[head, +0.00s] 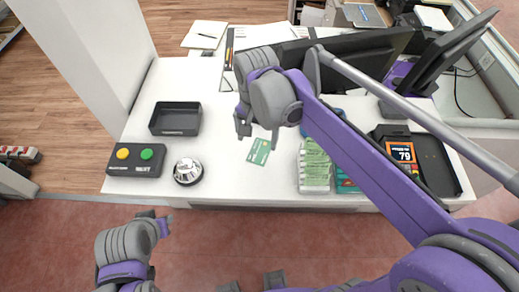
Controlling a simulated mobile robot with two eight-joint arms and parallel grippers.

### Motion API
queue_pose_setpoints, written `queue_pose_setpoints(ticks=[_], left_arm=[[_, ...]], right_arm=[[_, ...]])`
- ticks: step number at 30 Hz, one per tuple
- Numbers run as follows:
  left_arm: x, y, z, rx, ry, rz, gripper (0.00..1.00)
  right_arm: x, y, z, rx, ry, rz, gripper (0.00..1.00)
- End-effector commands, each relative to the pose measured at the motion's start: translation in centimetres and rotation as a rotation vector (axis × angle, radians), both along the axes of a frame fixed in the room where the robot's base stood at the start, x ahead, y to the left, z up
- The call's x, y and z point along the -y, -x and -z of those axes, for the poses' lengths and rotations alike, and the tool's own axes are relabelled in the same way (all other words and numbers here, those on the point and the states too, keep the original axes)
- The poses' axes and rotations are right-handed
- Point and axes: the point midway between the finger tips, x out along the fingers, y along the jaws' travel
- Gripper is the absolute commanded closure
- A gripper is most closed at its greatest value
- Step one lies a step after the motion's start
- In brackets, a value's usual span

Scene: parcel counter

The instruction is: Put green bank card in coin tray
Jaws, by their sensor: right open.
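The green bank card (259,152) lies flat on the white counter, near its front edge. My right gripper (258,134) is open, with its fingertips just behind the card in the picture; I cannot tell how high they are above it. Nothing shows between the fingers. A black, square, shallow tray (175,131), which looks like the coin tray, sits to the left of the card and appears empty. My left gripper (156,221) is at the lower left, in front of the counter and over the reddish floor. Its finger opening is unclear.
A button box (134,171) with yellow and green buttons and a silver bell (187,171) stand at the front left. Green-and-white packs (314,170) lie right of the card, partly behind my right arm. A terminal showing 79 (403,151) and monitors fill the right. Bare counter separates card and tray.

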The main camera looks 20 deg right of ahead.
Motion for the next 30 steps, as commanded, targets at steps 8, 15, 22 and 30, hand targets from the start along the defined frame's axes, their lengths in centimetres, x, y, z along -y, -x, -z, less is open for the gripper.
queue_pose_setpoints(ticks=[8,15,22,30], left_arm=[[0.0,-0.1,-0.2,0.001,0.000,0.000,0.69],[0.0,0.0,0.0,0.000,0.000,0.000,0.69],[0.0,0.0,0.0,0.000,0.000,0.000,0.69],[0.0,0.0,0.1,-0.001,0.000,0.000,0.69]], right_arm=[[0.5,0.0,3.6,0.001,-0.001,-0.001,0.00],[0.5,0.0,5.2,0.001,-0.001,-0.001,0.00],[0.5,0.0,5.2,0.001,-0.001,-0.001,0.00],[0.5,0.0,5.4,0.000,0.000,-0.001,0.09]])
